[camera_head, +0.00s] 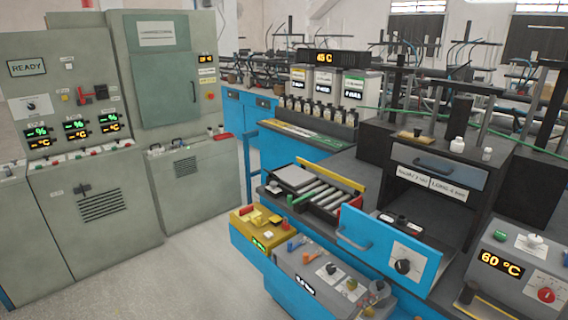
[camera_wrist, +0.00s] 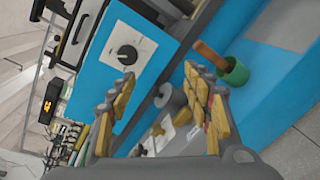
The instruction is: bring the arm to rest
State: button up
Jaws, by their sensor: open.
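My gripper (camera_wrist: 158,80) shows in the wrist view, its two fingers with yellow pads spread apart. It is open, and no object touches both fingers. Beyond the fingertips is a blue panel with a white plate and a dark knob (camera_wrist: 128,53). A dark grey cylinder (camera_wrist: 168,98) shows in the gap between the fingers, beyond them; I cannot tell how far. A green cup (camera_wrist: 236,72) with a brown-orange handle in it is right of the right finger. I cannot make out my gripper for sure in the head view.
In the head view, an open blue door (camera_head: 388,245) with a knob juts out below the dark oven. A roller tray (camera_head: 318,190) is on the bench. Floor (camera_head: 185,275) at left is clear.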

jog(key=s+d+f+m+g+y, duration=0.1)
jog(key=s+f+m+g+y, duration=0.25)
jog(key=s+g, duration=0.4)
jog(key=s+a+r+m+y+p, duration=0.2)
jog(key=s+a+m+y, duration=0.2)
jog(key=s, duration=0.4)
jog(key=s+a+r+m+t+y+p, duration=0.1)
jog(key=s+a+r+m+y+p, duration=0.15)
jog(key=a+r+m+y, duration=0.4)
notch_tip(320, 180, up, 13)
jog(key=d+t+p, duration=0.2)
jog(key=t, duration=0.1)
jog(key=shift+w+p, duration=0.3)
jog(key=shift+w, duration=0.1)
jog(key=shift+r, duration=0.1)
jog(key=shift+c, duration=0.3)
